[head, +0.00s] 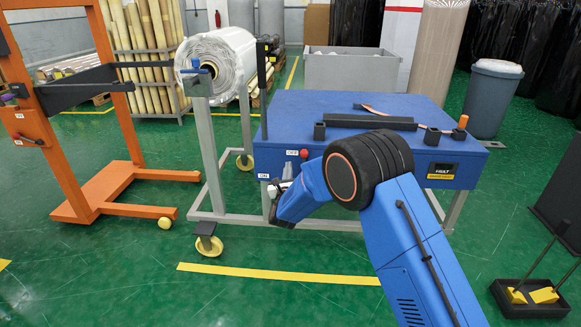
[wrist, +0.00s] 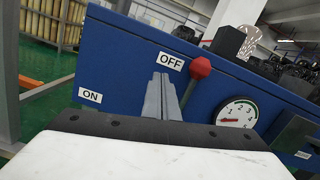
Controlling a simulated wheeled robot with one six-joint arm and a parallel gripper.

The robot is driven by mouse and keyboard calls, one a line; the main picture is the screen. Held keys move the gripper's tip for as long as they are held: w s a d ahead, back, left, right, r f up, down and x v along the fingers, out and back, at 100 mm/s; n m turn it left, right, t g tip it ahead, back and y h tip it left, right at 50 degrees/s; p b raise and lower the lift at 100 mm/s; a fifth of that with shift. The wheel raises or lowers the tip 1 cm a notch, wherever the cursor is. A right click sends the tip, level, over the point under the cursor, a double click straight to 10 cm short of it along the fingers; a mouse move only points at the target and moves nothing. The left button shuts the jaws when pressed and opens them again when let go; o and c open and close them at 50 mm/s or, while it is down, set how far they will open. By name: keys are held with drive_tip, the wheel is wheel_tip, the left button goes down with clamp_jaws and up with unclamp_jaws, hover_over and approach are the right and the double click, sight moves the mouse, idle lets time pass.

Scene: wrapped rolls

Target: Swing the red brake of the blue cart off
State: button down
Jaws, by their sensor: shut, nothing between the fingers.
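The blue cart (head: 270,155) stands in the middle of the head view, and its front panel (wrist: 120,60) fills much of the wrist view. The brake's red knob (head: 304,153) shows at the panel's upper edge; in the wrist view the red knob (wrist: 200,67) tops a thin shaft leaning slightly right. It is just right of the OFF label (wrist: 170,61); the ON label (wrist: 90,95) is lower left. My gripper (head: 281,186) is shut and empty in front of the panel. Its fingers (wrist: 160,82) are just left of the shaft, below OFF; contact is unclear. The shaft's lower end is hidden.
A round gauge (wrist: 238,113) is on the panel right of the brake. A grey frame with a wrapped roll (head: 222,55) stands left of the cart, an orange frame (head: 75,165) farther left. A black tray (head: 530,303) is at the lower right. Green floor is open in front.

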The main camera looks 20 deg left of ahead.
drive_tip(key=a+r+v, duration=0.1)
drive_tip(key=v, duration=0.8)
drive_tip(key=w+d+r+n+g, duration=0.35)
drive_tip(key=d+r+n, duration=0.45)
drive_tip(key=d+r, duration=0.7)
drive_tip(key=s+d+r+n+g, duration=0.2)
drive_tip(key=s+d+n, duration=0.2)
drive_tip(key=d, duration=0.6)
drive_tip(key=s+d+r+n+g, duration=0.15)
drive_tip(key=s+d+n, duration=0.25)
drive_tip(key=d, duration=0.5)
drive_tip(key=s+d+n+g+h, duration=0.3)
drive_tip(key=s+d+n, duration=0.5)
drive_tip(key=s+d, duration=0.9)
drive_tip(key=s+d+f+n+g+h, duration=0.1)
drive_tip(key=s+d+f+n, duration=0.1)
drive_tip(key=s+d, duration=0.4)
drive_tip(key=s+d+f+n+g+h, duration=0.1)
drive_tip(key=s+d+n, duration=0.3)
drive_tip(key=s, duration=1.2)
drive_tip(key=shift+s+d+f+g+h, duration=0.35)
drive_tip(key=shift+d+f+g, duration=0.5)
drive_tip(key=shift+d, duration=0.4)
